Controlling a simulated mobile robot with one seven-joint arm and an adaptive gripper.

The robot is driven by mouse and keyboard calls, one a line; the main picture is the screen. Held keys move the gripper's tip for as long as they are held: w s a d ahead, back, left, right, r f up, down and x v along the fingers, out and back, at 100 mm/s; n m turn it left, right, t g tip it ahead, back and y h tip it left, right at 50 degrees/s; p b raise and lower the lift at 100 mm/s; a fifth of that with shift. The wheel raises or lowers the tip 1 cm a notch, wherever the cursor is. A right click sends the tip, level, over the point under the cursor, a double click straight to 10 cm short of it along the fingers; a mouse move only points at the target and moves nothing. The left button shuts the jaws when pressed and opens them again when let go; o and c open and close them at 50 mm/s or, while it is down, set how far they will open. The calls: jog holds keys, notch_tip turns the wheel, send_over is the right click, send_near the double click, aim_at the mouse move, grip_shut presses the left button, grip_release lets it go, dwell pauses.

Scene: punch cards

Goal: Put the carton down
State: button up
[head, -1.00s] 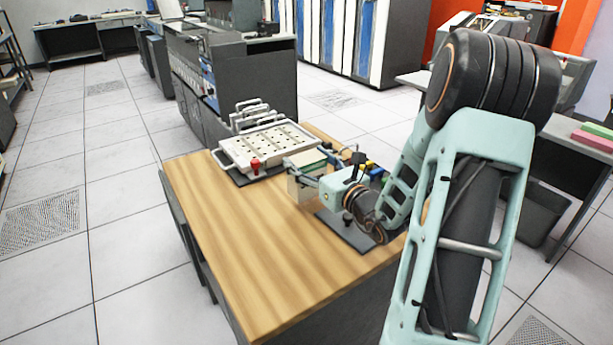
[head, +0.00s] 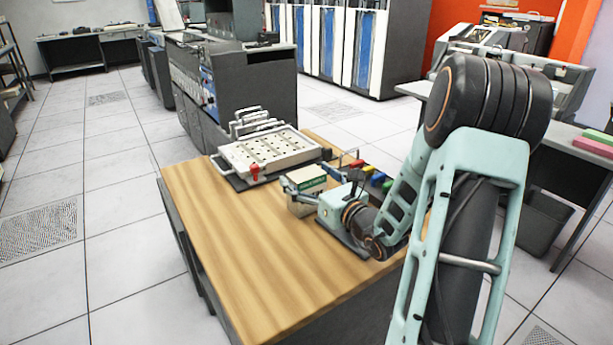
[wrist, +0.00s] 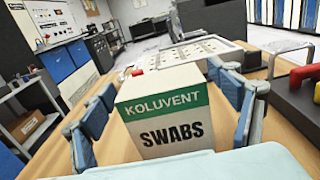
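The carton (head: 303,196) is a small cream box with a green band, over the wooden table (head: 235,265). In the wrist view the carton (wrist: 165,122) stands upright with "KOLUVENT SWABS" facing me. My gripper (head: 306,184) reaches it from the right in the head view. Its blue-grey fingers (wrist: 165,85) flank the carton on both sides and appear shut on it. The carton's underside is hidden, so I cannot tell whether it touches the table.
A pale tray with a dotted top (head: 268,150) and a red knob stands behind the carton. Red, blue and green pieces (head: 375,178) sit behind my gripper. The table's left and front are clear.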

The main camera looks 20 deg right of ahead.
jog(key=shift+r, duration=0.25)
jog(key=s, duration=0.3)
jog(key=s+d, duration=0.1)
jog(key=s, duration=0.3)
jog(key=s+d+p, duration=0.1)
jog(key=s, duration=0.2)
jog(key=shift+s+d, duration=0.1)
jog(key=shift+s, duration=0.2)
jog(key=shift+o, duration=0.3)
jog(key=shift+s, duration=0.35)
jog(key=shift+o, duration=0.3)
jog(key=shift+f, duration=0.2)
jog(key=shift+w+a+f, duration=0.1)
jog(key=shift+w+a, duration=0.2)
jog(key=shift+w, duration=0.05)
jog(key=w, duration=0.3)
jog(key=w+a+b, duration=0.1)
jog(key=w, duration=0.6)
jog(key=shift+w+a+b, duration=0.3)
jog(key=shift+w, duration=0.05)
jog(key=shift+c, duration=0.3)
